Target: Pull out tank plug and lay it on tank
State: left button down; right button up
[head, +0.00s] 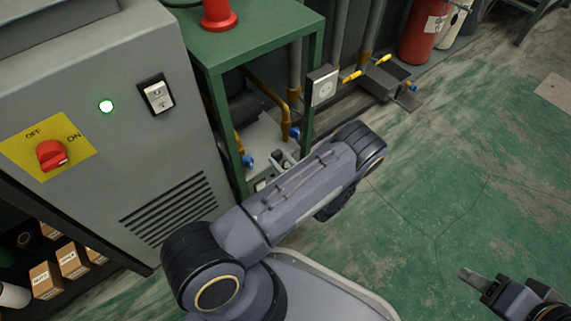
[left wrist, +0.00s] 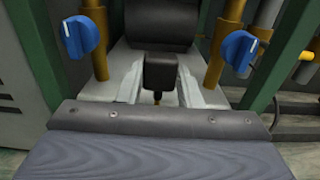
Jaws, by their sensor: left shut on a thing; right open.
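A small black plug (left wrist: 160,70) shows in the middle of the left wrist view, in front of a dark rounded cylinder (left wrist: 160,22) that looks like the tank. My left gripper (left wrist: 157,90) is shut on the plug, with its pale fingers on either side. Whether the plug is seated or free is unclear. In the head view my left gripper (head: 278,163) is partly hidden behind my forearm, low inside the green frame, and the dark cylinder (head: 245,106) lies behind it. My right gripper (head: 468,277) is open and empty over the floor at lower right.
Blue-handled valves (left wrist: 84,36) on brass pipes stand either side of the plug. A green frame (head: 245,55) surrounds the equipment, with a socket box (head: 323,86) on its post. The grey switch cabinet (head: 100,110) stands left. The green floor (head: 470,170) at right is clear.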

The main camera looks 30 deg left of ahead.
pick_arm(q)
jog(key=shift+f+x, duration=0.2)
jog(key=shift+x, duration=1.3)
jog(key=shift+f+x, duration=0.2)
jog(key=shift+x, duration=1.3)
jog(key=shift+f+x, duration=0.2)
jog(key=shift+x, duration=1.3)
jog(key=c, duration=0.9)
grip_release()
jog(key=shift+c, duration=0.2)
jog(key=p+v, duration=0.2)
jog(key=v, duration=0.4)
jog(key=shift+d+r, duration=0.1)
jog(key=shift+d, duration=0.1)
jog(key=shift+s+d+p, duration=0.3)
jog(key=shift+s+d, duration=0.05)
jog(key=shift+d, duration=0.3)
